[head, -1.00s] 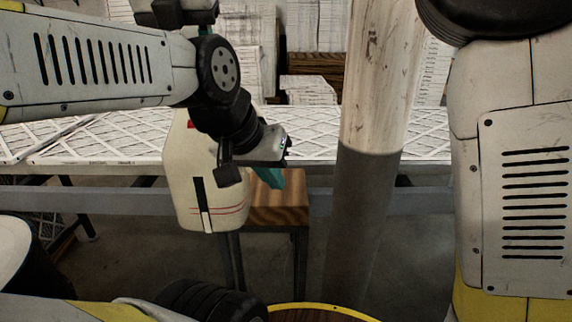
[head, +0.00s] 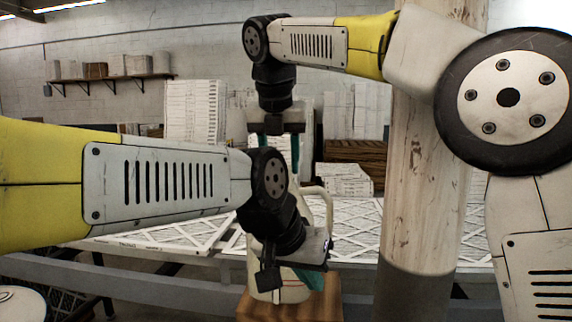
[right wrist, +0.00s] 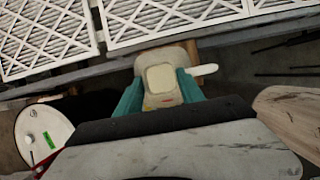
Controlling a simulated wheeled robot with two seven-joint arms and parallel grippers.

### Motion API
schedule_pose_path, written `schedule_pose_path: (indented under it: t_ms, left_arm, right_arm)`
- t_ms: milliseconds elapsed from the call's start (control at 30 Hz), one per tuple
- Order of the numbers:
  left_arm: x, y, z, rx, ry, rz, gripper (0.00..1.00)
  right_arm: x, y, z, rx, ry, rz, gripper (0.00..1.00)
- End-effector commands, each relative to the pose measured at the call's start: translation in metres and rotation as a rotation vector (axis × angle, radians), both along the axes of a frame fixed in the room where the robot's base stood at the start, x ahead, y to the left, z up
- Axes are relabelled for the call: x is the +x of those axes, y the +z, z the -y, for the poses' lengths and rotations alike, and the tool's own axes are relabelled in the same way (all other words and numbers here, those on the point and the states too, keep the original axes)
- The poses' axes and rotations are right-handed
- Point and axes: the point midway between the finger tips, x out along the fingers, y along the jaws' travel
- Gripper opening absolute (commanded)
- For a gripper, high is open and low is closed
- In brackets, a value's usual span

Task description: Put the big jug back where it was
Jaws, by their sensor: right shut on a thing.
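The big jug (head: 264,284) is cream white with red lines low on its side and a looped handle (head: 323,203) on the right. My right gripper (head: 274,152) comes down from above and is shut on its upper part. In the right wrist view the jug (right wrist: 160,80) shows from the top between the teal fingers. A wooden stool (head: 322,308) is under or just behind its base; I cannot tell whether they touch. My left gripper (head: 308,272) crosses in front of the jug and hides its middle. One teal finger shows, so its opening is unclear.
White pleated filters (head: 350,222) lie along a long bench behind the jug, with stacked boxes (head: 195,112) beyond. A worn round post (head: 420,190) stands close on the right. A white round container (right wrist: 42,135) with a green label is at the left in the right wrist view.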

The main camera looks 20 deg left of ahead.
Motion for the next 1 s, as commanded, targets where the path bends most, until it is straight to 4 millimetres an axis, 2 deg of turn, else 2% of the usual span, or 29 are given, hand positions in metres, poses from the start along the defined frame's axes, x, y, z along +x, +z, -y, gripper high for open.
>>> schedule_pose_path:
  t_ms: [33, 133, 500, 800, 1000]
  left_arm:
    - [0.0, 0.0, 0.0, 0.0, 0.0, 0.0, 0.0]
    - [0.0, 0.0, 0.0, 0.0, 0.0, 0.0, 0.0]
    - [0.0, 0.0, 0.0, 0.0, 0.0, 0.0, 0.0]
    - [0.0, 0.0, 0.0, 0.0, 0.0, 0.0, 0.0]
    - [0.0, 0.0, 0.0, 0.0, 0.0, 0.0, 0.0]
  right_arm:
    - [0.01, 0.002, 0.003, 0.006, -0.003, 0.003, 0.0]
    - [0.024, 0.0, 0.006, 0.005, -0.002, 0.003, 0.0]
    - [0.048, -0.002, 0.012, 0.005, 0.0, 0.003, 0.0]
    - [0.048, -0.031, 0.012, 0.002, 0.002, 0.004, 0.0]
    - [0.048, -0.037, 0.012, 0.005, 0.002, 0.005, 0.0]
